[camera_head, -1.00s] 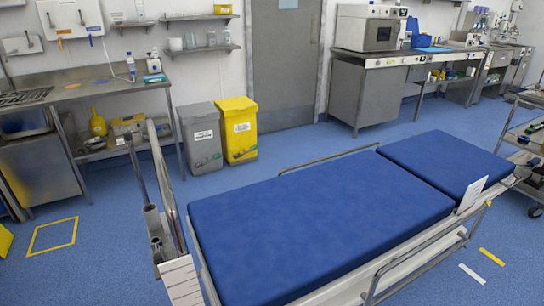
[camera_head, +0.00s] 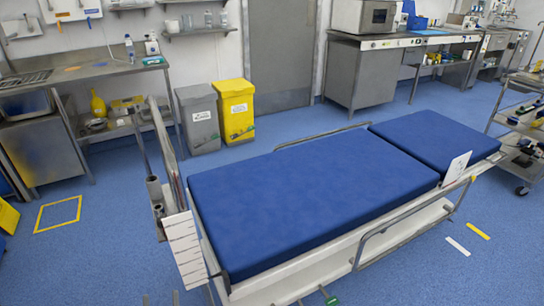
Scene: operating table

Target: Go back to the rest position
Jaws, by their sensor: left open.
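Two thin grey fingertips at the bottom edge of the head view look like my left gripper (camera_head: 161,299). They stand apart with nothing seen between them, over the blue floor in front of the bed's left end. The rest of this gripper is cut off by the frame edge. I do not make out my right gripper. The operating table (camera_head: 310,192) has a blue two-part mattress and metal side rails. A white lined card (camera_head: 183,246) hangs at its left end, and a white sheet (camera_head: 456,168) stands at its near right side.
Grey (camera_head: 197,118) and yellow (camera_head: 236,110) bins stand behind the bed by a grey door (camera_head: 280,55). A steel bench (camera_head: 75,75) is at the left, a lab counter (camera_head: 370,75) at the back right, a trolley (camera_head: 520,125) at the right. Blue floor (camera_head: 90,265) is clear at front left.

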